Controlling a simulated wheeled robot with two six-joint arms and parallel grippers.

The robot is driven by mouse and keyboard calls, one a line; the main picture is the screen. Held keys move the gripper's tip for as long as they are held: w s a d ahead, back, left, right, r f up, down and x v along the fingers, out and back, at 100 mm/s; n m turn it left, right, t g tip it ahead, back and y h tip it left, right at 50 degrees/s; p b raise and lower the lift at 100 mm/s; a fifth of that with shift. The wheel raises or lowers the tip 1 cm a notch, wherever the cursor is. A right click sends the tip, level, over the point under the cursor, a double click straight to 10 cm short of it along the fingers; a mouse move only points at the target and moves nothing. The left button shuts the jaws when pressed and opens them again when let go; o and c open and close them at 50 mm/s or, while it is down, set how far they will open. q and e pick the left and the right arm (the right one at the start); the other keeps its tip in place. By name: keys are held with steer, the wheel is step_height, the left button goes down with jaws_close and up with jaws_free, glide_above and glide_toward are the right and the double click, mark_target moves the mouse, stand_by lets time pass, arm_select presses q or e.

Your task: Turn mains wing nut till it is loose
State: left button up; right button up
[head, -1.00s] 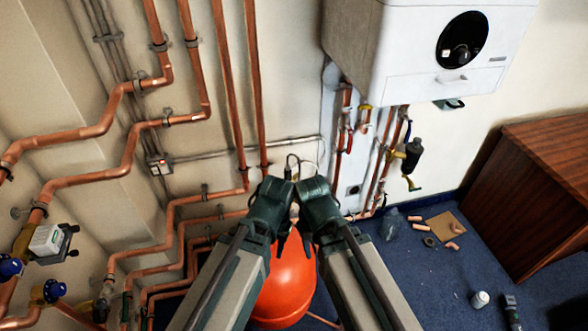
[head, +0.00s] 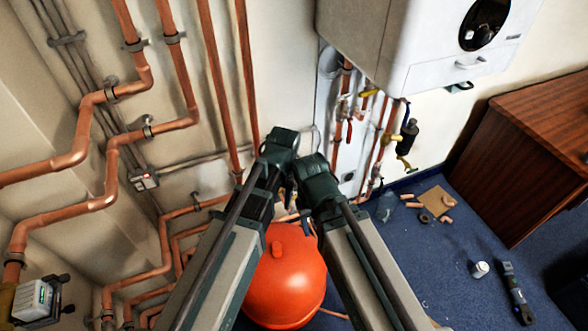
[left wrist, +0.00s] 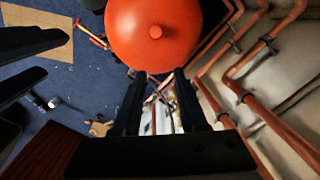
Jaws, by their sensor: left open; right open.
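I cannot pick out the mains wing nut for certain. My left gripper (head: 281,205) hangs in the middle of the head view, above the red vessel (head: 285,280), apart from the valves. In the left wrist view its two dark fingers (left wrist: 160,88) are spread with nothing held between them. My right gripper (head: 306,222) is close beside it, pointing down; its jaws are open, and it holds nothing that I can see.
Copper pipes (head: 110,180) run along the left wall, with a white-and-grey valve unit (head: 38,300). A wooden cabinet (head: 540,150) stands at the right.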

arm_select(q)
steer(key=w+d+f+m+b, duration=0.1)
steer(key=w+d+f, duration=0.1)
steer(key=w, duration=1.1)
steer(key=w+d+f+m+h+b, duration=0.1)
steer(key=w+d+f+b, duration=0.1)
steer(key=w, duration=1.1)
steer(key=shift+w, duration=0.4)
steer(key=shift+d+f, duration=0.1)
step_height(320, 180, down, 14)
steer(key=b, duration=1.4)
steer(key=shift+r, duration=0.2)
jaws_close()
